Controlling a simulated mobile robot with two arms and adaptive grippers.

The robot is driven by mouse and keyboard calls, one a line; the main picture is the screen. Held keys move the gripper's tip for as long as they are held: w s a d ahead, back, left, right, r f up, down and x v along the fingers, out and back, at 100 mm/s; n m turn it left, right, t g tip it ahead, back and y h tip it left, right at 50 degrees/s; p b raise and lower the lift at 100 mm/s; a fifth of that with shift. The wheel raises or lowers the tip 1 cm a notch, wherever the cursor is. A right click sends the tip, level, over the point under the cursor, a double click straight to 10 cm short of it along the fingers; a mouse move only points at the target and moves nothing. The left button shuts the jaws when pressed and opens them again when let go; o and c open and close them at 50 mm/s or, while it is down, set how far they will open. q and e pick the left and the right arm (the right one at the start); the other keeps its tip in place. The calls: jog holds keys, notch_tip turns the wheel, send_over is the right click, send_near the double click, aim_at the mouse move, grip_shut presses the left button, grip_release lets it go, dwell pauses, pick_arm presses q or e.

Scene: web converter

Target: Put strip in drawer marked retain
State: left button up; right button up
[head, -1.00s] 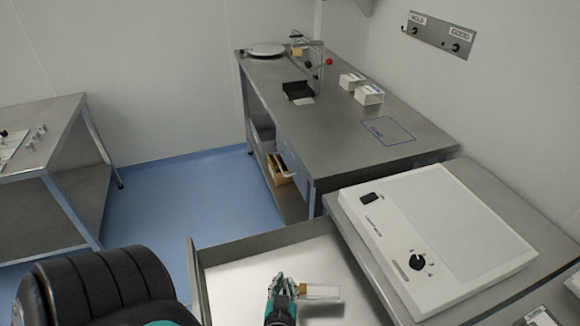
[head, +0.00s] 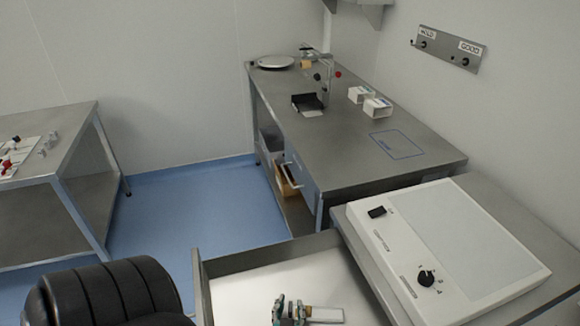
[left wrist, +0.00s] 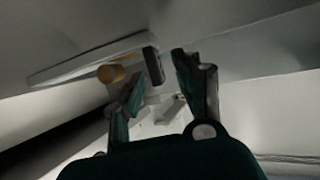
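An open steel drawer (head: 236,290) with a pale floor shows at the bottom of the head view; no marking on it is readable. A short strip (head: 328,315), whitish with a grey face, lies inside it. My left gripper (head: 290,310) is low in the drawer, just left of the strip's end. In the left wrist view its two fingertips (left wrist: 166,66) stand apart with a gap between them. A small light piece (left wrist: 171,108) shows beyond that gap; I cannot tell whether it is the strip. My right gripper is not in view.
A white light box (head: 450,245) with a black knob sits on the bench right of the drawer. A steel bench (head: 340,150) with white boxes (head: 376,107) stands behind. A side table (head: 50,130) stands left, with blue floor (head: 200,205) between.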

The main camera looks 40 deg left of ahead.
pick_arm(q)
jog(key=shift+r, duration=0.15)
jog(key=b+v, duration=0.2)
jog(key=v, duration=0.5)
jog(key=shift+s, duration=0.1)
jog(key=shift+s+d, duration=0.15)
jog(key=shift+d, duration=0.05)
